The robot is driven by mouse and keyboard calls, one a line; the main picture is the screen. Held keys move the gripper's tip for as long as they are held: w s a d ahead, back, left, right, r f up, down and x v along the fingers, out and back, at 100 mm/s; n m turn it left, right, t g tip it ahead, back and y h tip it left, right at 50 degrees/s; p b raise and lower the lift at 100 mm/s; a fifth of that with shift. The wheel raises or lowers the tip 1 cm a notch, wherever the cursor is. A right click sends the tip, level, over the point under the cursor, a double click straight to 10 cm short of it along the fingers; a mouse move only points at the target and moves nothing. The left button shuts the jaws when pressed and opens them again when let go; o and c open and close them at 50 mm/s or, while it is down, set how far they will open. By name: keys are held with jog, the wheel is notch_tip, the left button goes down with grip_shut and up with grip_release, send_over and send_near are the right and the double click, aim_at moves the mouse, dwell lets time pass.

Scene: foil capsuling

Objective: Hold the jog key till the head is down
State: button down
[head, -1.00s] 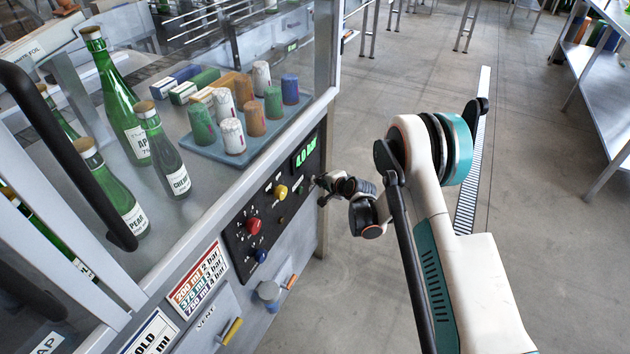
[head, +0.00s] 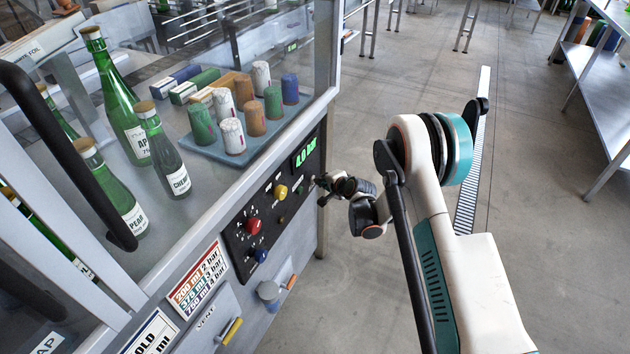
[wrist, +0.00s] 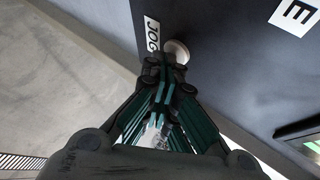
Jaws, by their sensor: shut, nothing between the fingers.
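The jog key (wrist: 177,50) is a pale round button on the dark panel, beside a white label reading JOG (wrist: 152,34) in the wrist view. My gripper (wrist: 168,68) is shut with nothing in it. Its fingertips are at the key and overlap its lower edge in the wrist view; I cannot tell whether they press it. In the head view my gripper (head: 320,181) is at the right end of the control panel (head: 240,240) and hides the key. I cannot make out the machine's head in either view.
The panel carries a green display (head: 305,150) reading 4.0 bar, a red button (head: 253,225), a yellow one (head: 281,191) and a blue one (head: 260,255). Green bottles (head: 122,100) and a tray (head: 205,150) of coloured capsules are behind the clear guard.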

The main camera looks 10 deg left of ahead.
jog(key=shift+s+d, duration=0.35)
jog(key=shift+d, duration=0.55)
jog(key=d, duration=0.1)
jog(key=s+d, duration=0.1)
jog(key=d, duration=0.2)
jog(key=shift+s+d, duration=0.35)
dwell(1.3)
